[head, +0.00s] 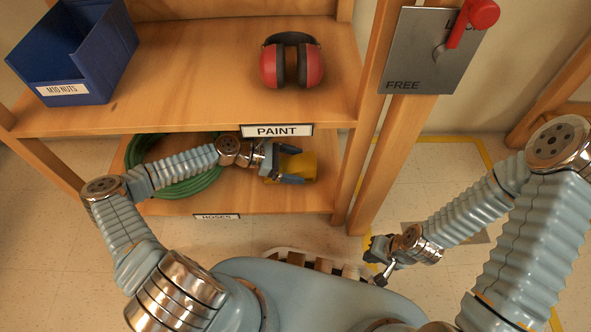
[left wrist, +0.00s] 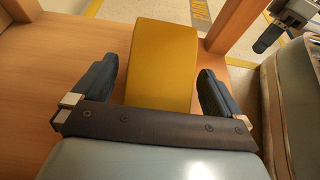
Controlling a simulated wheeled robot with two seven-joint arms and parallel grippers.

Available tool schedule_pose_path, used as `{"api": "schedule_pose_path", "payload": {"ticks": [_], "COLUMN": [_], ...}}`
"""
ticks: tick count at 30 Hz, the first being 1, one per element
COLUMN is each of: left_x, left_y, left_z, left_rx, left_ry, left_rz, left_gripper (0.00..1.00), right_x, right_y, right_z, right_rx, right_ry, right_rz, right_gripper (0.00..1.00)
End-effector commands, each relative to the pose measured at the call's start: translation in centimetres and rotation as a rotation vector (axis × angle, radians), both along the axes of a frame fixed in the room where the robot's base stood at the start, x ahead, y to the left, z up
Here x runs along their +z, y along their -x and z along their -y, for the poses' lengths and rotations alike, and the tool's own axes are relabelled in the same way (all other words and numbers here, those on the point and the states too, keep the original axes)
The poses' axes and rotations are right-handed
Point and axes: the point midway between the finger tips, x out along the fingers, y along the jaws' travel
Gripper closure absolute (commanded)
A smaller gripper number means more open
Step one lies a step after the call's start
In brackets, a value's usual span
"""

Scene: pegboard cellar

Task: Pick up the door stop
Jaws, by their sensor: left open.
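The door stop is a yellow block (left wrist: 163,55), seen in the left wrist view on the wooden shelf. In the head view the door stop (head: 308,163) shows on the lower shelf, partly covered by my left gripper (head: 294,165). My left gripper is open, with one dark finger on each side of the door stop. In the left wrist view, gaps show between the block and the fingers. My right gripper (head: 376,265) is low at the right of the head view, away from the shelf; its jaw opening is unclear.
A green hose (head: 150,183) lies coiled on the lower shelf (head: 250,200), behind my left arm. The upper shelf (head: 200,80) holds a blue bin (head: 75,45) and red earmuffs (head: 291,62). A wooden post (head: 385,160) stands right of the shelf.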

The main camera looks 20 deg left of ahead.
Motion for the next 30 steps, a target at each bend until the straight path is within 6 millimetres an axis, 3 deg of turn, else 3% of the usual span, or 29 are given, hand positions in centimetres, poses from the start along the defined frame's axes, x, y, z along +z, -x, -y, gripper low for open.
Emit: {"api": "schedule_pose_path", "payload": {"ticks": [3,18,26,30], "left_x": [0.0,0.1,0.3,1.3], "left_y": [0.0,0.0,0.0,0.0], "left_z": [0.0,0.0,0.0,0.0], "left_rx": [0.0,0.0,-0.001,-0.002], "left_ry": [0.0,0.001,0.001,0.001], "left_rz": [0.0,0.0,0.0,0.002], "left_gripper": [0.02,0.76,0.76,0.76], "right_x": [0.0,0.1,0.1,0.6], "right_y": [0.0,0.0,0.0,0.0], "right_z": [0.0,0.0,0.0,0.0], "right_rx": [0.0,0.0,0.0,0.0], "right_ry": [0.0,0.0,0.0,0.0], "right_rz": [0.0,0.0,0.0,-0.001], "right_gripper": [1.0,1.0,1.0,1.0]}}
